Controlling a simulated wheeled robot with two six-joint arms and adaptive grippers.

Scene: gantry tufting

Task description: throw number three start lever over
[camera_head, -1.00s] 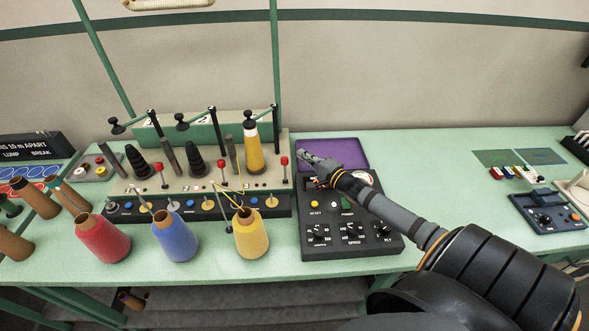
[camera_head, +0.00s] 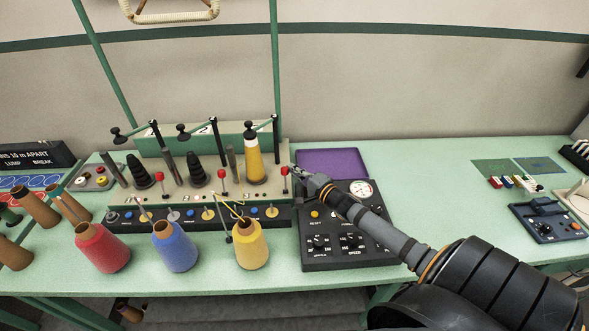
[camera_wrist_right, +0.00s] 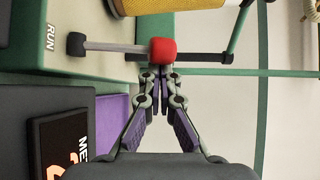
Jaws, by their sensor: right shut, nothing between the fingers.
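The number three start lever (camera_head: 285,180) is the red-knobbed one at the right end of the winding machine. In the right wrist view its red knob (camera_wrist_right: 162,50) is just past my fingertips, with its grey shaft (camera_wrist_right: 110,46) running left to a black pivot by the word RUN. My right gripper (camera_head: 294,170) is shut and empty, just right of the knob. In the right wrist view my right gripper (camera_wrist_right: 165,78) points at the knob; I cannot tell whether it touches. My left gripper is out of view.
A yellow cone (camera_head: 255,160) stands left of the lever. The dark control box (camera_head: 325,262) lies under my right arm, with a purple tray (camera_head: 330,162) behind it. Red, blue and yellow cones (camera_head: 250,245) stand in front. The bench to the right has free room.

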